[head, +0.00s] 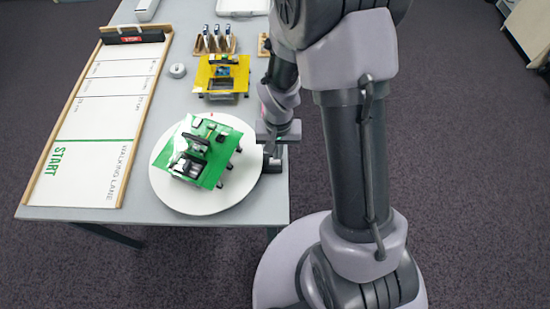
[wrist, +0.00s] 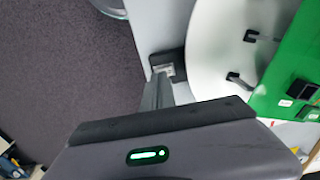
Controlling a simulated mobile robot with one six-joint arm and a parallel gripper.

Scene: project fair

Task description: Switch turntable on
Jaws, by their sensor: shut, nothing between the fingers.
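The turntable (head: 205,204) is a round white disc near the front right corner of the grey table. A green-plated model (head: 215,150) with dark parts rests on it. A small dark box with a light patch, perhaps the switch (wrist: 179,60), sits beside the disc near the table edge; my arm partly covers it in the head view. My gripper (head: 270,151) points down over that box, just right of the disc. In the wrist view my gripper (wrist: 159,88) is shut and empty, its tips close to the box. I cannot tell if they touch it.
A walking lane board (head: 110,119) with a wooden frame lies on the left of the table. A yellow-plated model (head: 208,74), a rack (head: 214,45) of small upright items and a small round grey object (head: 177,70) are farther back. Carpeted floor is open to the right.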

